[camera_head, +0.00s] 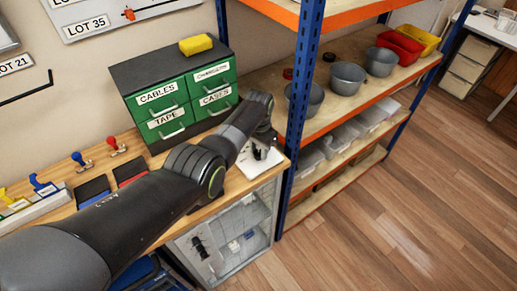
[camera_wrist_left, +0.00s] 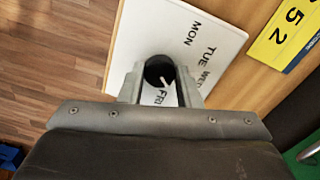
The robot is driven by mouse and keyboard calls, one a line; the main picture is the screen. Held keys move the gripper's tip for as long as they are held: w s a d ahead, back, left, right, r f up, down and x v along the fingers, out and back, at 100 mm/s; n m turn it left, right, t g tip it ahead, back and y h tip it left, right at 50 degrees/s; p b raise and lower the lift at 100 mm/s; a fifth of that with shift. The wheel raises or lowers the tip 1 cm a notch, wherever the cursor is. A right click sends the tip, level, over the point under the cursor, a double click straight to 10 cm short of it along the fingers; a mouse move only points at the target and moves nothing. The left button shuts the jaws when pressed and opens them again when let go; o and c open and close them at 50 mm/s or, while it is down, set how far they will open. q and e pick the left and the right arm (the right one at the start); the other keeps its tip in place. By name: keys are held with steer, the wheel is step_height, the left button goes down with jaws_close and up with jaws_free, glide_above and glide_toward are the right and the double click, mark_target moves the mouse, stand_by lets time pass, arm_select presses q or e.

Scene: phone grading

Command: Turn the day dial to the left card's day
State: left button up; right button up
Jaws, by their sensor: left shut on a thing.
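The day dial's white plate (camera_head: 258,168) lies at the right end of the wooden bench in the head view. In the left wrist view the plate (camera_wrist_left: 150,30) shows the words MON, TUE, WED and FRI; other labels are hidden by my gripper. The black dial knob (camera_wrist_left: 157,67) carries a white pointer mark on the side toward FRI; its exact aim is hard to tell. My left gripper (camera_wrist_left: 160,84) is shut on the knob, one finger on each side; the gripper (camera_head: 263,143) also shows in the head view. I see no card with a readable day. My right gripper is not in view.
A green drawer cabinet (camera_head: 180,92) with a yellow sponge (camera_head: 196,44) stands behind my left arm. A blue-posted shelf (camera_head: 303,70) with grey bowls is close on the right. Stamps (camera_head: 117,145) and dark pads are at left. A yellow number plate (camera_wrist_left: 285,35) lies beside the dial.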

mark_target(259, 152)
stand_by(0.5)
arm_select(q)
steer(key=o, duration=1)
steer(key=shift+c, duration=0.2)
steer(key=shift+r, duration=0.1)
steer(key=shift+r, duration=0.55)
step_height(259, 152, up, 5)
steer(key=shift+r+p, duration=0.1)
steer(key=shift+p, duration=0.45)
step_height(259, 152, up, 11)
steer(key=b, duration=0.2)
steer(key=shift+b, duration=0.3)
